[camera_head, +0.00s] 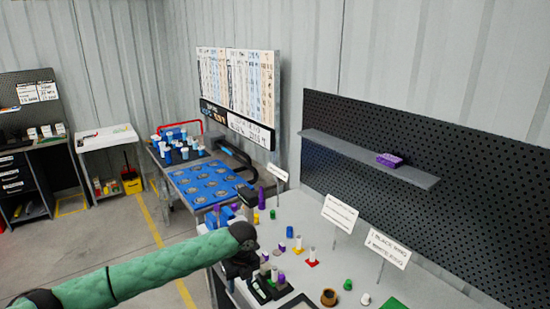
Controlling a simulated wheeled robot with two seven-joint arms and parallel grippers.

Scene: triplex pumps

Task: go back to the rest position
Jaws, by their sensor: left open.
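My left arm, in a green sleeve, comes in from the left in the head view. My left gripper (250,271) is dark and points down over the near left part of the grey workbench (347,272). It is open. Small white and purple-topped parts (275,274) stand close to its fingers; whether the fingers touch them I cannot tell. My wrist and forearm hide part of the bench edge. My right gripper is out of view.
Several small coloured parts, a brown cup (328,297) and sign cards (340,213) stand on the bench. A pegboard (460,215) with a shelf (370,160) rises behind. A blue tray (205,184) lies on a table further left. Open floor (100,240) lies at left.

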